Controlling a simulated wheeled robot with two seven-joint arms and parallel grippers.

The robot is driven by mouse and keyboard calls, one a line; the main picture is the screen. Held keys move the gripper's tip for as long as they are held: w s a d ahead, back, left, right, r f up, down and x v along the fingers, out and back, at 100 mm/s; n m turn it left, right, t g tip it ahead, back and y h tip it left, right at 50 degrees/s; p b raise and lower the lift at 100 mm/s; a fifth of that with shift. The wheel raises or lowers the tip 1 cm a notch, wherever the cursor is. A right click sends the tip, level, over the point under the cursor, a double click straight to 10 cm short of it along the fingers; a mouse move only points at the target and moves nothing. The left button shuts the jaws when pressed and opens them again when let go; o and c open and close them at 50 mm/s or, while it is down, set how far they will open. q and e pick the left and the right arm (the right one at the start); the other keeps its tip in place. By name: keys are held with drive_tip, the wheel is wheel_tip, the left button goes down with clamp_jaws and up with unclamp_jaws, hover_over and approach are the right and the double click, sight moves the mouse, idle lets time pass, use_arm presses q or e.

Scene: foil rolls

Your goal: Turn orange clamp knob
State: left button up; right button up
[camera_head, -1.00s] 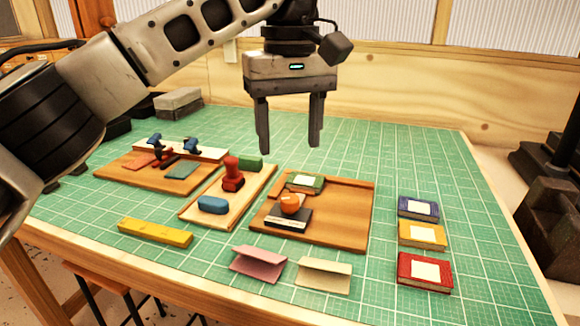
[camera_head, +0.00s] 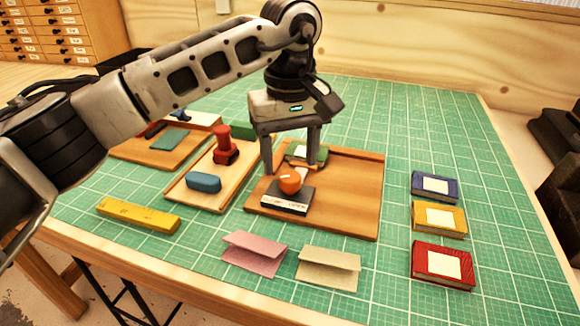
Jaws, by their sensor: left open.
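The orange clamp knob (camera_head: 289,181) is a round ball on top of a dark block with a pale front label (camera_head: 287,203). The block sits on a wooden board (camera_head: 345,205) with raised edges at the table's middle. My left gripper (camera_head: 291,168) is open and points down, just behind and above the knob. Its fingers are apart and empty, one to the left and one to the right of the knob in the picture. Contact with the knob cannot be told. A green book (camera_head: 307,152) lies behind it, partly hidden by the fingers. My right gripper is not seen.
Left of the board is a tray (camera_head: 208,207) with a red stamp (camera_head: 224,145) and a blue block (camera_head: 204,182). A yellow bar (camera_head: 138,216) lies at front left. Folded pink (camera_head: 254,254) and cream (camera_head: 328,268) cards stand in front. Blue, yellow and red books (camera_head: 442,265) lie right.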

sight(290, 176)
use_arm(q)
wheel_tip(290, 176, down, 2)
drive_tip(key=shift+f, duration=0.65)
drive_tip(key=c, duration=1)
